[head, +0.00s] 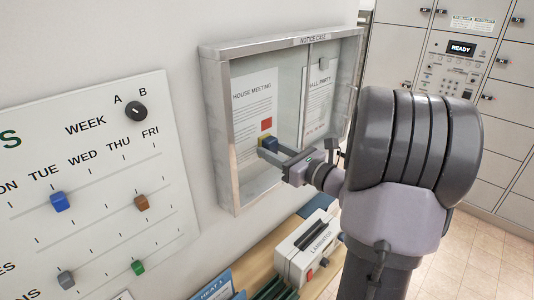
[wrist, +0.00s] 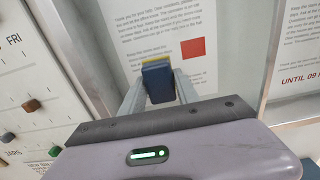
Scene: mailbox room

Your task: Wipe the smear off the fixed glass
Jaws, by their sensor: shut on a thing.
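The notice case (head: 215,110) hangs on the wall with a silver frame and two glass panes. Behind its left pane (head: 285,75) is the "HOUSE MEETING" sheet (head: 252,90) with a red square. My gripper (head: 270,148) is shut on a dark blue block with a yellow face (wrist: 157,84), likely a sponge. The yellow face points at the left pane, at the sheet's lower part. The block is at or very near the glass; I cannot tell whether it touches. I cannot make out a smear; the block and gripper hide part of the pane.
The right pane, with a small knob (head: 323,63), covers the "HALL PARTY" sheet (head: 319,98). A week board (head: 100,170) with coloured knobs is on the wall at left. Below the case, a shelf holds a laminator (head: 308,250). Lockers (head: 395,45) stand at right.

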